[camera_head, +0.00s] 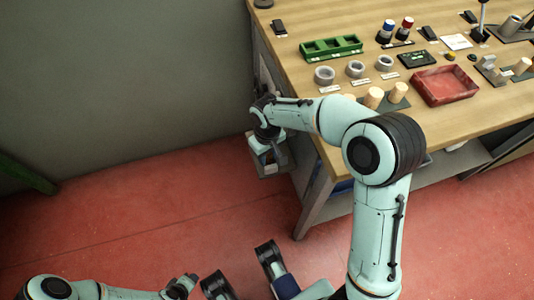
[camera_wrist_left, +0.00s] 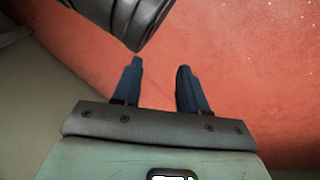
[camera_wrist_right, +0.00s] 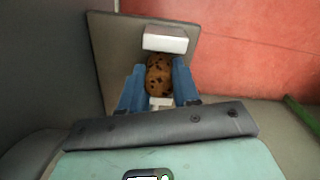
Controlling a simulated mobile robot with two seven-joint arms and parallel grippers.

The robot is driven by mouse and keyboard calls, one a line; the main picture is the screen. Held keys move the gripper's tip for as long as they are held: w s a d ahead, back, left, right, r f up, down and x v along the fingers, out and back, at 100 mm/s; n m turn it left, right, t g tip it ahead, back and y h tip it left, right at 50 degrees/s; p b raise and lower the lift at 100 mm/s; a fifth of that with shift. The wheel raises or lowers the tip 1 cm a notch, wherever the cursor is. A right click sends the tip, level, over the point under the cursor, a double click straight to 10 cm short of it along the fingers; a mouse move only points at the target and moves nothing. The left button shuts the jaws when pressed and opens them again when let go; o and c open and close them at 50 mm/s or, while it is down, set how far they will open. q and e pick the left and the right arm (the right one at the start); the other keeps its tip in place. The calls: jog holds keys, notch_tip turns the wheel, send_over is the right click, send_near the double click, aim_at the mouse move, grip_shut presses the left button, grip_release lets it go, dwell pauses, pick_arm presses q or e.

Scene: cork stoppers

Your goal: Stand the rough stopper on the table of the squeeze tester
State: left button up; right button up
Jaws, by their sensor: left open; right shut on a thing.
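The rough stopper (camera_wrist_right: 159,76), brown with dark pits, is between the blue fingers of my right gripper (camera_wrist_right: 159,66), which is shut on it. A white block (camera_wrist_right: 165,40) lies just beyond the stopper, and a small pale piece (camera_wrist_right: 161,102) shows on its near side. A grey plate (camera_wrist_right: 110,45) is behind them. I cannot tell whether the stopper touches it. In the head view my right gripper (camera_head: 268,156) is low beside the bench's left end, and the stopper is not clear there. My left gripper (camera_wrist_left: 160,68) is open and empty above the red floor.
The wooden bench (camera_head: 290,62) carries a green tray (camera_head: 331,48), a red tray (camera_head: 445,85), grey rings and several pale stoppers (camera_head: 373,97). A grey wall stands left of the bench. The red floor (camera_head: 130,215) is largely clear.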

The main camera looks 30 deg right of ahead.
jog(key=shift+f, duration=0.2)
jog(key=o, duration=1)
pick_arm(q)
jog(key=shift+s+f, duration=0.1)
pick_arm(e)
jog(key=shift+r, duration=0.1)
jog(key=shift+r, duration=0.25)
notch_tip(320, 180, up, 3)
jog(key=shift+p, duration=0.55)
pick_arm(q)
jog(key=shift+g+h, duration=0.3)
jog(key=shift+g, duration=0.2)
jog(key=s+r, duration=0.1)
jog(key=s+d+r+p, duration=0.1)
jog(key=r, duration=0.1)
jog(key=s+d+r+p, duration=0.1)
jog(key=shift+d+r, duration=0.2)
jog(key=shift+d, duration=0.05)
pick_arm(e)
notch_tip(320, 180, up, 9)
jog(key=shift+f, duration=0.1)
